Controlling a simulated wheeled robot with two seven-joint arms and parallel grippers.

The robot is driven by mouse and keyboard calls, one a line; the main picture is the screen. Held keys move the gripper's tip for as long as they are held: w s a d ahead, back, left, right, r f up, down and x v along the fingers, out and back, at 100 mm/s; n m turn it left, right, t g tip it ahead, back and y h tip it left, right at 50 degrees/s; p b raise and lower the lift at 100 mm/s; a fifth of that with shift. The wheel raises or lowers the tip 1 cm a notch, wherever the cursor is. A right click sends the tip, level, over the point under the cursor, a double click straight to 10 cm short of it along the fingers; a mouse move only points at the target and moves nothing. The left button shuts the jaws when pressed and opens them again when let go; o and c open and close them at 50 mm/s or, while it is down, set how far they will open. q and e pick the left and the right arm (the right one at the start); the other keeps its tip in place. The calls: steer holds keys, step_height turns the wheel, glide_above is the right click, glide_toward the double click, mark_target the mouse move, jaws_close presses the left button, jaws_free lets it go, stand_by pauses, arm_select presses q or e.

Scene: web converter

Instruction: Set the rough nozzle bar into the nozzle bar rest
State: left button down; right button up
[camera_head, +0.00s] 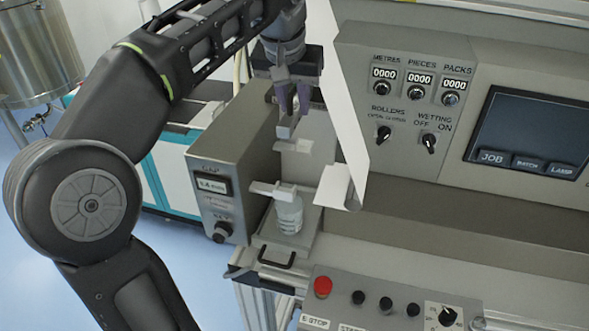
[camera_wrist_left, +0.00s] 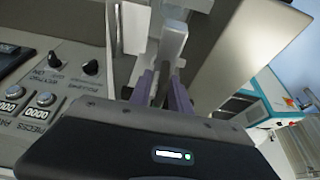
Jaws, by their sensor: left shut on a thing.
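My left gripper (camera_head: 293,108) comes down from the top in the head view, into the bay between the grey gap box and the white web. Its purple-grey fingers (camera_wrist_left: 165,88) are shut on a small pale grey piece (camera_head: 286,131), which looks like the rough nozzle bar. In the left wrist view the pale piece (camera_wrist_left: 172,45) extends past the fingertips. Just below it is a pale flat bracket (camera_head: 295,146), perhaps the nozzle bar rest; I cannot tell whether they touch. The fingers hide part of the held piece. My right gripper is not in view.
A white bottle (camera_head: 289,213) stands in the bay below, with a pale arm (camera_head: 270,190) at its top. The gap box (camera_head: 228,165) is close on the left, the white web (camera_head: 343,90) close on the right. The control panel (camera_head: 415,105) lies farther right.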

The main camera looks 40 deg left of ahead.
arm_select(q)
step_height(320, 180, down, 9)
steer(key=shift+f, duration=0.15)
steer(key=shift+f, duration=2.15)
steer(key=c, duration=1.4)
jaws_free()
steer(key=shift+o, duration=1)
steer(key=shift+r, duration=0.15)
